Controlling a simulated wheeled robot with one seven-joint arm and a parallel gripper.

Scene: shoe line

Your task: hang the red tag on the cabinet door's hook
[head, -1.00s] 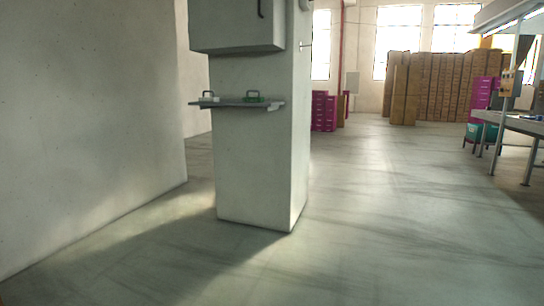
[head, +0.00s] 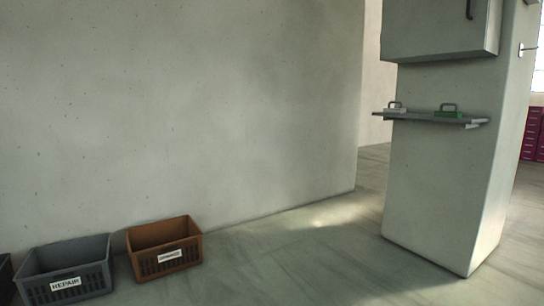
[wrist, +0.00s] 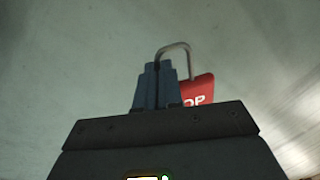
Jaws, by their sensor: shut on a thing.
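The red tag (wrist: 199,91) shows in the wrist view, partly hidden behind my gripper's body; the white letters "OP" are readable on it. A grey wire loop (wrist: 178,46) rises from the tag and arches over to the fingers. My gripper (wrist: 157,66) is shut on this loop. In the head view the grey cabinet (head: 440,28) is on the pillar at the upper right, cut off by the top edge. A dark curved piece (head: 469,9) shows on its front; I cannot tell whether it is the hook or a handle. My gripper is not in the head view.
A grey REPAIR crate (head: 66,270) and an orange crate (head: 164,247) stand by the left wall. The floor between is clear.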

